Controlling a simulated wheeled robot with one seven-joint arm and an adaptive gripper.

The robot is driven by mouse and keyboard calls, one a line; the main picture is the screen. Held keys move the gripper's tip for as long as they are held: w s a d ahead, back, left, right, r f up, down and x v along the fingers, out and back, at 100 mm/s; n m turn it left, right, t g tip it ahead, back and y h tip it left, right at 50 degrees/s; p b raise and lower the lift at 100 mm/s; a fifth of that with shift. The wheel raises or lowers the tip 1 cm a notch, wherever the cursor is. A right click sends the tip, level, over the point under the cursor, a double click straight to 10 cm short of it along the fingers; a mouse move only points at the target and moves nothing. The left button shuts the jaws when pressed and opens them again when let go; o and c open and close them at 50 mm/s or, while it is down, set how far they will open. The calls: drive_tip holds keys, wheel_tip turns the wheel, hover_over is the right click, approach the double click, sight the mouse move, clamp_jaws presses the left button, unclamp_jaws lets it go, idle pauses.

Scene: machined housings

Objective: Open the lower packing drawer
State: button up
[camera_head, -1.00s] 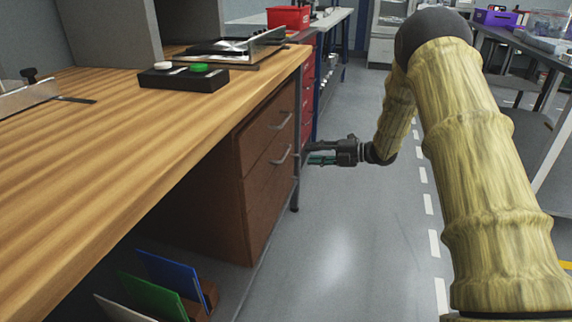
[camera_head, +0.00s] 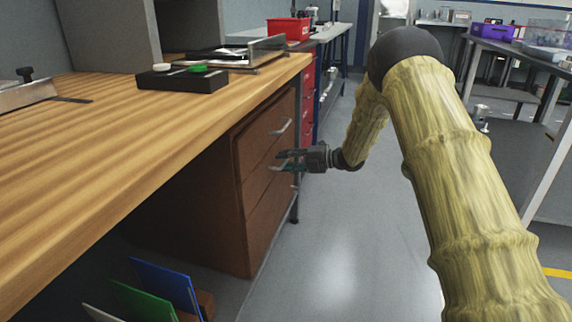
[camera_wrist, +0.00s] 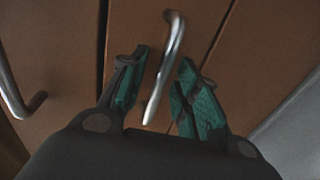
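The brown drawer cabinet (camera_head: 262,180) stands under the wooden bench top, its drawer fronts facing right. The upper silver handle (camera_head: 283,127) is clear in the head view. The lower handle (camera_head: 273,168) is mostly hidden by my gripper (camera_head: 279,161). In the wrist view this bar handle (camera_wrist: 168,60) runs between the two green-padded fingers of my gripper (camera_wrist: 160,90), which are apart, with space visible beside the bar. Another handle (camera_wrist: 18,100) shows at the left edge of the wrist view. The drawer fronts look flush with the cabinet.
The wooden bench top (camera_head: 130,130) overhangs the cabinet. A black box with white and green buttons (camera_head: 182,79) sits on it. Blue and green panels (camera_head: 165,285) stand below. The floor (camera_head: 340,240) right of the cabinet is clear. A red drawer unit (camera_head: 303,95) stands behind.

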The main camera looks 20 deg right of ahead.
drive_tip(key=shift+a, duration=0.1)
clamp_jaws()
